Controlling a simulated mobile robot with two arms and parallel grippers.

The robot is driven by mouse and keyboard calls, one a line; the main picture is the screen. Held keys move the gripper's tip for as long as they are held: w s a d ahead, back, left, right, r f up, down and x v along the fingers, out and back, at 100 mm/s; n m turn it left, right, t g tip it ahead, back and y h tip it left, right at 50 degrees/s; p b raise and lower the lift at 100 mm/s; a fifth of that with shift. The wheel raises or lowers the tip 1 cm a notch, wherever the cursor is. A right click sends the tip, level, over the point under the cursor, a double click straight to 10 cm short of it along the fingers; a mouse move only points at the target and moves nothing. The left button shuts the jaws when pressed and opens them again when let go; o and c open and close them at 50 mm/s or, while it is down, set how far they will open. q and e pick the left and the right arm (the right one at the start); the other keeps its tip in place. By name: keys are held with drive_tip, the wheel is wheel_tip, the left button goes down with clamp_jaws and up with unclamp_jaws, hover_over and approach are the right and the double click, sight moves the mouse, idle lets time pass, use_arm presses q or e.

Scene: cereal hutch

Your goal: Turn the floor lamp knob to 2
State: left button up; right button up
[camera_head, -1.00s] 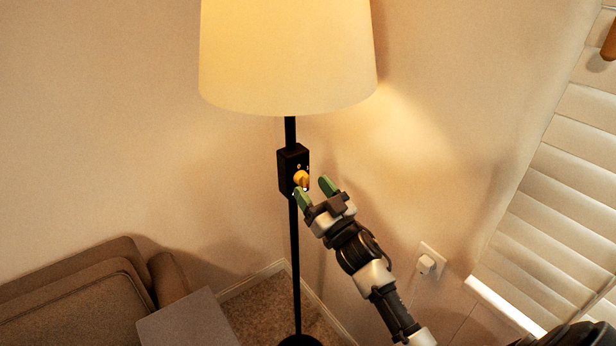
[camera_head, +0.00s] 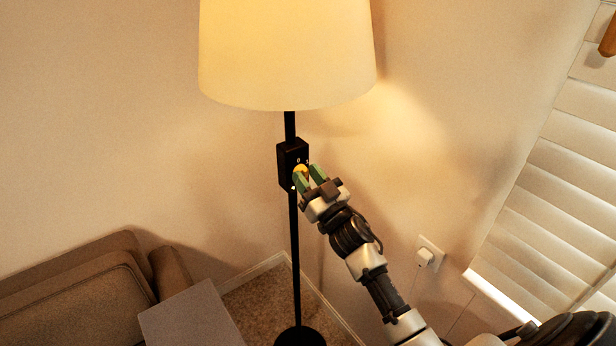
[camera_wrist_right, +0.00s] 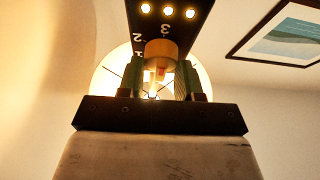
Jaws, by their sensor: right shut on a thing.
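The floor lamp has a lit cream shade (camera_head: 287,55), a thin black pole (camera_head: 295,250) and a black control box (camera_head: 290,160) below the shade. A yellow-orange knob (camera_head: 301,171) sits on the box's face. My right gripper (camera_head: 308,178) is at the box with its green fingers on either side of the knob, shut on it. In the right wrist view the knob (camera_wrist_right: 159,52) is between the fingers (camera_wrist_right: 158,80). Marks 2 and 3 show on the box (camera_wrist_right: 165,18) there; the knob's pointer direction is unclear. My left gripper is not in view.
A brown sofa (camera_head: 75,290) and a grey side table (camera_head: 190,318) stand at lower left. A wall outlet with a white plug (camera_head: 428,256) and window blinds (camera_head: 545,190) are at right. A framed picture (camera_wrist_right: 280,35) hangs on the wall. Open space lies around the pole.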

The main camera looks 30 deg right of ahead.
drive_tip(key=shift+n, duration=0.4)
drive_tip(key=n+g+y, duration=0.1)
drive_tip(key=n+y, duration=0.1)
drive_tip(key=n, duration=0.2)
drive_tip(key=shift+y, duration=0.3)
drive_tip(key=n+g+y, duration=0.1)
drive_tip(key=n, duration=0.3)
drive_tip(key=shift+y, duration=0.3)
drive_tip(key=n+g+y, duration=0.1)
drive_tip(key=n, duration=0.2)
drive_tip(key=n+g+p, duration=0.1)
drive_tip(key=n, duration=0.3)
drive_tip(key=shift+a+y, duration=0.1)
drive_tip(key=shift+y, duration=0.3)
drive_tip(key=shift+g, duration=0.3)
drive_tip(key=o, duration=0.9)
